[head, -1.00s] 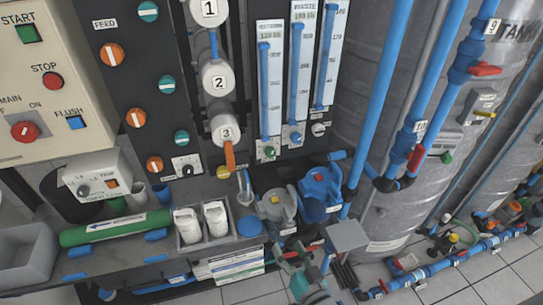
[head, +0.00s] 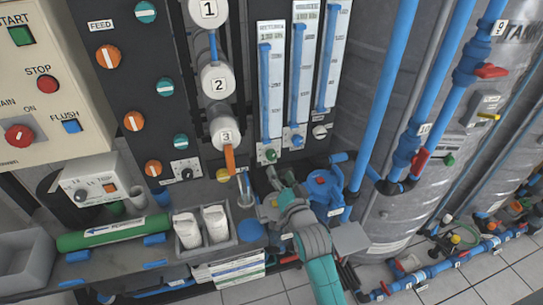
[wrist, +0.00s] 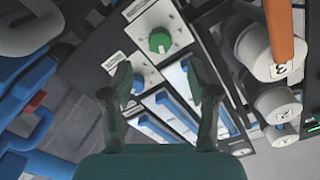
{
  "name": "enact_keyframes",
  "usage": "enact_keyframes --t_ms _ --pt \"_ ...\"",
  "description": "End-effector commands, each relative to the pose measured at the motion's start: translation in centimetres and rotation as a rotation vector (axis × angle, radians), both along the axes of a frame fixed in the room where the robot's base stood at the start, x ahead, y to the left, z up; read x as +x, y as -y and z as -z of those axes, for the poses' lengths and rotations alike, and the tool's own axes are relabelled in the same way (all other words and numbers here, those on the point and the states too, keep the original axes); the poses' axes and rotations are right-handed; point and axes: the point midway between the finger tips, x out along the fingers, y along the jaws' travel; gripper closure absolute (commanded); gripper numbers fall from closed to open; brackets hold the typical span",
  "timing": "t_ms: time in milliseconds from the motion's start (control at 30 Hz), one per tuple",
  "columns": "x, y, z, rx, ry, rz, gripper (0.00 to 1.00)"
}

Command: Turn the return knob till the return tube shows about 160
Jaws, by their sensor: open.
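Three upright gauge tubes with blue columns stand on white scales: left (head: 265,90), middle (head: 299,85) and right (head: 328,65). Their headings are too small to read surely, so I cannot tell which is the return tube. A green knob (head: 270,155) is under the left tube, a blue knob (head: 297,140) under the middle one and a white knob (head: 320,131) under the right one. My gripper (head: 277,176) is just below the green knob. In the wrist view my gripper (wrist: 157,72) is open and empty, with the green knob (wrist: 160,42) ahead, apart from the fingers.
White vessel 3 (head: 224,131) with an orange handle (head: 230,160) stands left of the knobs. A blue pump (head: 322,185) is close to the right of my gripper. White bottles (head: 215,223) stand in a tray at lower left. A large grey tank (head: 385,225) is at right.

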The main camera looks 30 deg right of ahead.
Motion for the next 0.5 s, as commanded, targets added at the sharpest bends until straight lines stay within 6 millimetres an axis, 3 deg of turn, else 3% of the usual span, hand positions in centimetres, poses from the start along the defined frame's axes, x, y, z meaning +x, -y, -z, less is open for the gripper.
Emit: enact_keyframes --t_ms 500 --pt "7.6 2.2 -0.1 -0.001 0.001 0.000 0.40"
